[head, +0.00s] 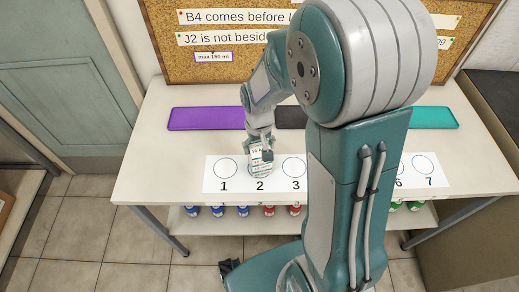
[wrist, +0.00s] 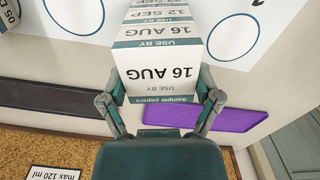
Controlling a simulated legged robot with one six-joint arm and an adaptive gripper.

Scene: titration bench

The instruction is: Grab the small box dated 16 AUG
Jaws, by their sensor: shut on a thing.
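The small white box dated 16 AUG (wrist: 158,72) fills the middle of the wrist view, its print upside down, with a teal band reading "Sample papers". My gripper (wrist: 161,88) has one finger on each side of it and is shut on it. A box dated 12 SEP (wrist: 157,13) shows just beyond it, and I cannot tell if the two touch. In the head view my gripper (head: 262,152) is over circle 2, at the top of a small pile of boxes (head: 257,169); the pile is partly hidden by the fingers.
A white strip (head: 275,184) with numbered circles lies on the table; circles 1 and 3 are empty. Purple (head: 205,118) and teal (head: 432,117) mats lie behind. Coloured bottles (head: 241,211) stand on a lower shelf. My arm hides the middle circles.

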